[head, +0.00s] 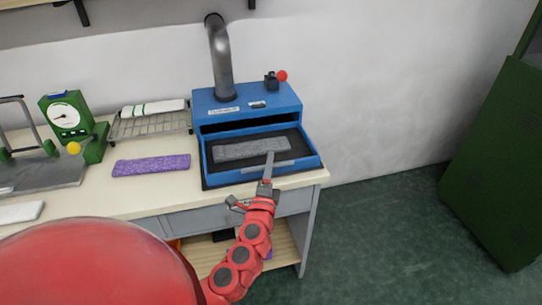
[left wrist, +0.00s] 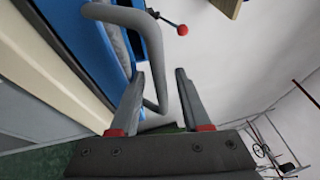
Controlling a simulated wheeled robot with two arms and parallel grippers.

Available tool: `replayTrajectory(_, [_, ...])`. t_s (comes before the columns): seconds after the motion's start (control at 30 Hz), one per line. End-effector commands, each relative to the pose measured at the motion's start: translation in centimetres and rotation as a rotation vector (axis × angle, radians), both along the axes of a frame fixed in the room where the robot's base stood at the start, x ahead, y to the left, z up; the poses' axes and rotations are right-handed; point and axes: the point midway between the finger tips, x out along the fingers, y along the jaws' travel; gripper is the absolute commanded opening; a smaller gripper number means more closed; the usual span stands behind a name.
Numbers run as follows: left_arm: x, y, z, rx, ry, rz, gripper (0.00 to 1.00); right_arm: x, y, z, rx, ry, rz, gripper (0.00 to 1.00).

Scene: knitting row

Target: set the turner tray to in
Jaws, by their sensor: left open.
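The turner is a blue box (head: 247,101) on the table. Its tray (head: 221,178) is pulled out at the front, with a speckled grey knitted piece (head: 250,149) lying in it. My left gripper (head: 268,160) is at the tray's front edge, right of the middle. In the left wrist view the jaws (left wrist: 158,85) are open. A grey curved bar (left wrist: 150,60), apparently the tray's handle, shows between the fingers; I cannot tell whether they touch it. My right gripper is not in view.
A lever with a red knob (head: 281,76) and a metal pipe (head: 220,55) stand on the turner. Left are a purple knitted piece (head: 151,166), a wire rack (head: 125,126) and a green dial device (head: 66,117). A green cabinet (head: 500,165) stands right, across open floor.

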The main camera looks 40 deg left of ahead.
Motion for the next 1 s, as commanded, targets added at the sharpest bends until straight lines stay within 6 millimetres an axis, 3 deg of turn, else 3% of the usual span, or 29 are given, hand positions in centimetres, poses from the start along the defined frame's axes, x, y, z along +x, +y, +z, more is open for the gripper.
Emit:
replayTrajectory(0.2, [2.1, 1.0, 0.5, 0.001, -0.001, -0.001, 0.47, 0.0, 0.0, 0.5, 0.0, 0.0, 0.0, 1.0])
replayTrajectory(0.53, [2.4, 1.2, 0.4, 0.0, 0.0, -0.002, 0.47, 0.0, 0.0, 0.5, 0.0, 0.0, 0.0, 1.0])
replayTrajectory(0.57, [2.4, 1.2, 0.4, 0.0, 0.0, -0.002, 0.45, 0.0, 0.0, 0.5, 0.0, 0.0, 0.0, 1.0])
replayTrajectory(0.8, [2.4, 1.2, 0.4, 0.0, 0.0, -0.002, 0.02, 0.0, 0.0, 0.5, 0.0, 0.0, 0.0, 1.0])
replayTrajectory(1.0, [2.4, 1.2, 0.4, 0.0, 0.0, -0.001, 0.0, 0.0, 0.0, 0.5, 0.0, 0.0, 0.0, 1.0])
